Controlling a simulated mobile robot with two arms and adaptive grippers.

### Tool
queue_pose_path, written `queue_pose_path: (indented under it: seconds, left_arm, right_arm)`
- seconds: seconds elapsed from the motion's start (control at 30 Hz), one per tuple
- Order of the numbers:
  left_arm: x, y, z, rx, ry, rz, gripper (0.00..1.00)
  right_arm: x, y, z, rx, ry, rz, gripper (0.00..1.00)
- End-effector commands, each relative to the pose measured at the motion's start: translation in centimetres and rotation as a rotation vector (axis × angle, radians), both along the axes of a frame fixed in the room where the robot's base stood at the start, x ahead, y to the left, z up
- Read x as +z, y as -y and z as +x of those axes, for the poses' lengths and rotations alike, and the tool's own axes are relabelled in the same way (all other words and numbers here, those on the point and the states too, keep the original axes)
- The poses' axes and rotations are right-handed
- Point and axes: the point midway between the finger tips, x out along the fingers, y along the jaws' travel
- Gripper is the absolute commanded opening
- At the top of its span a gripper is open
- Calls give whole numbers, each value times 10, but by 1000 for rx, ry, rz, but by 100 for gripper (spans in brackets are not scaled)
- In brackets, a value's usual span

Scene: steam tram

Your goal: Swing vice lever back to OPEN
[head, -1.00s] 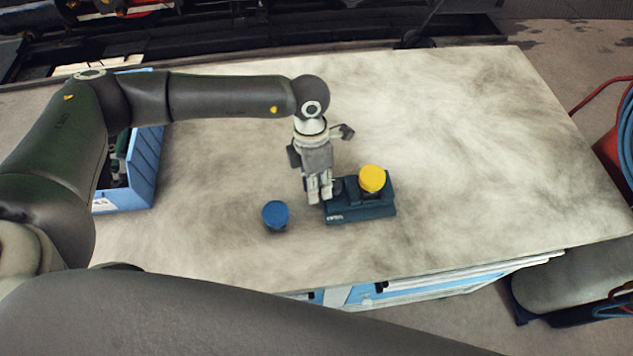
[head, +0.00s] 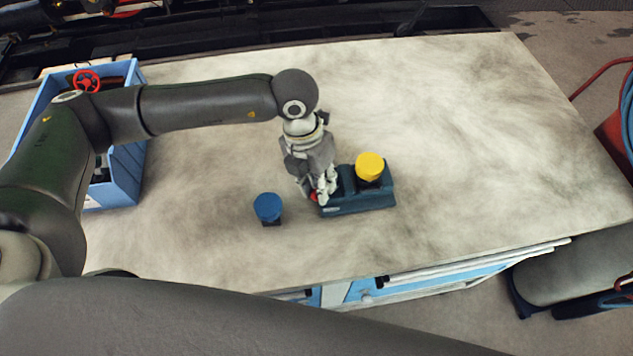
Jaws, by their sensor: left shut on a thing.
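The vice (head: 362,203) is a dark teal block on the worktop. A yellow-capped part (head: 370,166) stands in it, upright. My left gripper (head: 323,196) is at the left end of the vice, fingers pointing down. It is shut on the vice lever, of which only a small red bit (head: 314,197) shows beside the fingertips. The rest of the lever is hidden by the fingers, and I cannot read its position. My right gripper is not in view.
A blue-capped part (head: 267,207) stands on the worktop left of the vice. A blue bin (head: 128,172) with a red handwheel (head: 86,82) is at the left. The worktop (head: 480,140) is clear to the right. Drawers (head: 430,279) are below its front edge.

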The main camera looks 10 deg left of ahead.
Motion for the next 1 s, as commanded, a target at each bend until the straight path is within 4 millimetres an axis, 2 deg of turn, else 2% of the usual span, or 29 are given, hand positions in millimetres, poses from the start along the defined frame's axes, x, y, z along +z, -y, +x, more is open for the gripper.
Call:
queue_pose_path:
  seconds: [0.43,0.47,0.57,0.87,1.0]
  left_arm:
    - [2,1,2,10,5,-3,0]
    - [2,1,2,10,5,-4,24]
    - [2,1,1,9,5,-3,36]
    - [1,1,0,10,2,-1,36]
    - [11,-1,2,10,3,-1,36]
  right_arm:
    - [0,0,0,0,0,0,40]
    - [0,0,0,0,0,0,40]
    - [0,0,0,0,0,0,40]
    - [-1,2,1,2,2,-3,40]
    - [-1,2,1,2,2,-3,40]
